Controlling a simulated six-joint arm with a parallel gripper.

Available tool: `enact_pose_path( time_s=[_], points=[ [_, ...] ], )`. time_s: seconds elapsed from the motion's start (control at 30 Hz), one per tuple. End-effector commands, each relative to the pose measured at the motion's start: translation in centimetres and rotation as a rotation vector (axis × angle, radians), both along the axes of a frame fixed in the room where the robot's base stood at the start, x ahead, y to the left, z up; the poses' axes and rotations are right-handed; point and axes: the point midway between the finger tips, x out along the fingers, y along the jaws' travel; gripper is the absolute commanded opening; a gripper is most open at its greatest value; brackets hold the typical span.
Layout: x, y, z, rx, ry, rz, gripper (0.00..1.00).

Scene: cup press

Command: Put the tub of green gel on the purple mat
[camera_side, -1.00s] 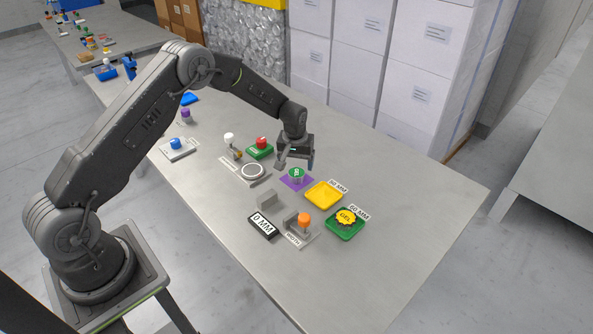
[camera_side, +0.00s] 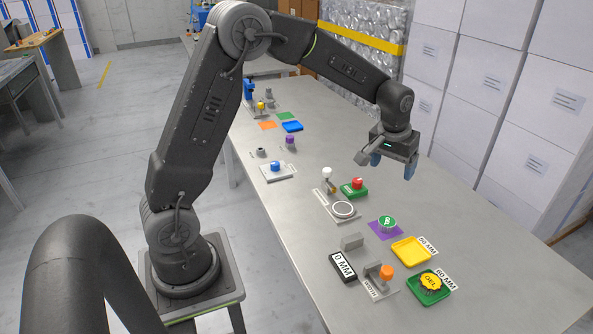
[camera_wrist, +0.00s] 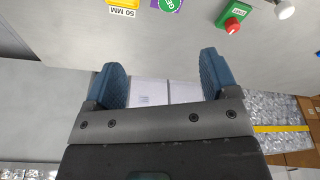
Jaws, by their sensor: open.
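The tub of green gel (camera_side: 387,223) stands upright on the purple mat (camera_side: 375,231), its round green lid facing up. In the wrist view the green lid (camera_wrist: 168,4) and a strip of the purple mat (camera_wrist: 180,7) show at the top edge, partly cut off. My gripper (camera_side: 393,171) is open and empty, raised above the table behind the tub and clear of it. Its two blue fingers (camera_wrist: 162,80) stand wide apart in the wrist view with nothing between them.
A red button on a green box (camera_side: 354,188) and a round press plate (camera_side: 343,210) stand left of the mat. The table's right side is bare.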

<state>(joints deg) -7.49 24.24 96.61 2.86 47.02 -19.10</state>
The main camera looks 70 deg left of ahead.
Motion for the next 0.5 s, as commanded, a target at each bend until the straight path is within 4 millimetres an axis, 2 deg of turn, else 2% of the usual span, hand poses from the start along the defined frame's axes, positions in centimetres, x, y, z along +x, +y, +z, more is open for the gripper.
enact_pose_path(
  time_s=[0.03, 0.2, 0.33, 0.5],
  points=[
    [-1.8, -0.8, 2.4, 0.005, -0.024, -0.03, 0.8],
    [-8.1, -3.0, 7.7, 0.022, -0.088, -0.132, 0.8],
    [-13.5, -4.4, 10.2, 0.037, -0.135, -0.209, 0.8],
    [-20.5, -5.8, 11.5, 0.059, -0.198, -0.308, 0.8]
  ],
)
